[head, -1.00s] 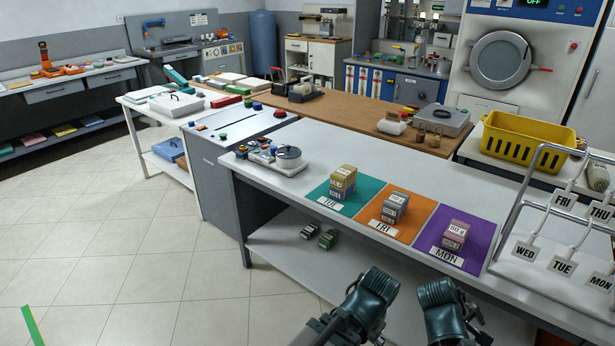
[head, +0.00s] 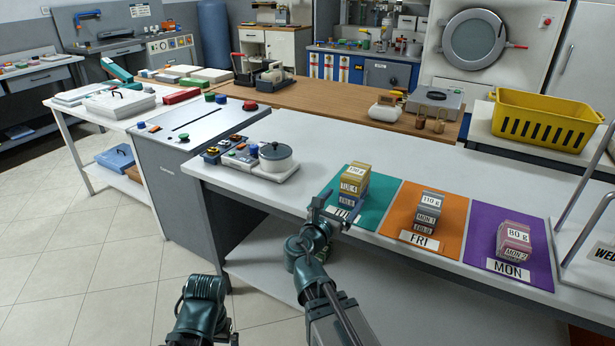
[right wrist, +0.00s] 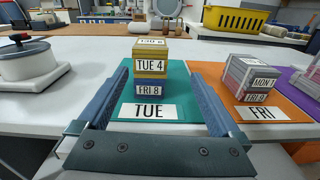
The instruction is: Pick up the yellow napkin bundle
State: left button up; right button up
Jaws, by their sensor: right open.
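The yellow napkin bundle (head: 354,180) is stacked on a blue-grey bundle (head: 355,200) on the teal TUE mat (head: 375,215). In the right wrist view the yellow bundle (right wrist: 151,56) reads TUE 4 and the blue-grey one (right wrist: 150,90) FRI 8. My right gripper (head: 328,207) is open and empty at the front left of this stack. In the right wrist view its fingers (right wrist: 161,80) point toward the stack, one on each side in the picture, with the bundles apparently beyond them. Part of my left arm shows at the bottom left; its gripper does not show.
Grey bundles (head: 428,212) stand on the orange FRI mat (head: 395,220), and pink-grey bundles (head: 514,238) on the purple MON mat (head: 480,225). A yellow basket (head: 545,120) stands behind right.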

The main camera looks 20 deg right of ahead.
jog(key=w+a+n, duration=0.1)
jog(key=w, duration=0.1)
send_near(357, 170)
jog(key=w+d, duration=0.1)
jog(key=w+d+f, duration=0.1)
jog(key=w+d, duration=0.1)
jog(key=shift+d+f, duration=0.1)
jog(key=shift+f, duration=0.1)
pick_arm(q)
jog(key=shift+w+a+f, duration=0.1)
jog(key=shift+w+a, duration=0.25)
jog(key=shift+a, duration=0.15)
pick_arm(e)
jog(key=shift+d, duration=0.1)
jog(key=x, duration=0.5)
jog(key=shift+w+d+r+p, duration=0.1)
jog(key=shift+d+r+p, duration=0.05)
jog(key=shift+r+p, duration=0.15)
jog(key=c, duration=1.4)
pick_arm(q)
jog(key=shift+r, duration=0.25)
pick_arm(e)
jog(key=shift+o, duration=0.2)
pick_arm(q)
jog(key=shift+r, duration=0.2)
pick_arm(e)
jog(key=shift+r, duration=0.25)
